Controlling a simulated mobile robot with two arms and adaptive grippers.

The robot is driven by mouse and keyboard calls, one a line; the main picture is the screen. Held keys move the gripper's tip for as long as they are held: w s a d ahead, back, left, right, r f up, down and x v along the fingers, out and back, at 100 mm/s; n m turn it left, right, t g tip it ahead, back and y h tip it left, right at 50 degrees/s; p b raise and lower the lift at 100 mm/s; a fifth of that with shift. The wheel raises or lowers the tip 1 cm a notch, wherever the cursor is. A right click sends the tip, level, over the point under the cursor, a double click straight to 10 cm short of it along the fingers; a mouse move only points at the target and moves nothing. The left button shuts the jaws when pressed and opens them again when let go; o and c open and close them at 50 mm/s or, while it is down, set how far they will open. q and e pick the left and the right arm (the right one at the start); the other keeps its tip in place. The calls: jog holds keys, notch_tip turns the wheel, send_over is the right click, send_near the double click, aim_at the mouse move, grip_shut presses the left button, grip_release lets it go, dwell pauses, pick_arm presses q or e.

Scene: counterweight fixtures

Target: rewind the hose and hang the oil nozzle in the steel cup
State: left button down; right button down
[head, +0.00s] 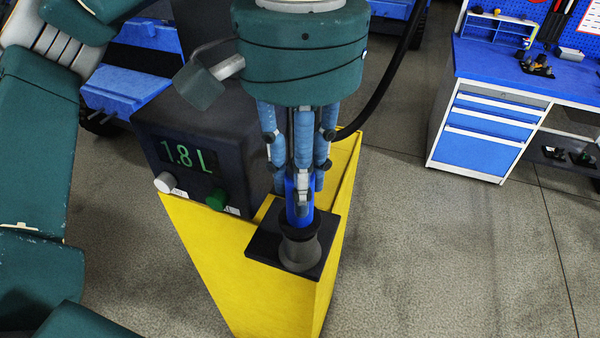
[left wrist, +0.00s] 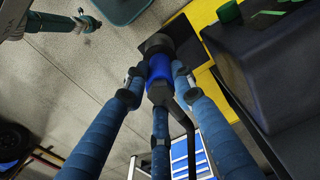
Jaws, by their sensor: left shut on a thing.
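My left gripper (head: 301,198) points straight down, its blue-sleeved fingers shut around the blue oil nozzle (head: 292,205). In the left wrist view the nozzle (left wrist: 160,66) sits between the fingers. The grey steel cup (head: 299,252) stands on a black plate on the yellow cabinet. The nozzle's lower end meets the cup's mouth; how deep it sits is hidden. A dark cup rim (left wrist: 157,42) shows beyond the nozzle in the wrist view. The black hose (head: 388,88) rises behind the gripper. What looks like my right gripper (left wrist: 86,22) shows small in the wrist view; its fingers are unclear.
A dark box with a green "1.8 L" display (head: 188,157), a white knob and a green knob stands on the yellow cabinet (head: 235,270), close left of the gripper. A blue workbench (head: 495,125) stands at the back right. The floor (head: 440,260) right of the cabinet is clear.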

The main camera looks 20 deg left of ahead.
dwell(0.4)
pick_arm(q)
jog(key=shift+f+b, duration=0.55)
jog(key=shift+f, duration=0.1)
jog(key=shift+s+f, duration=0.1)
jog(key=shift+f, duration=0.2)
dwell(0.4)
jog(key=c, duration=1.4)
grip_release()
jog(key=shift+o, duration=0.2)
jog(key=shift+r, duration=0.1)
jog(key=shift+r, duration=0.1)
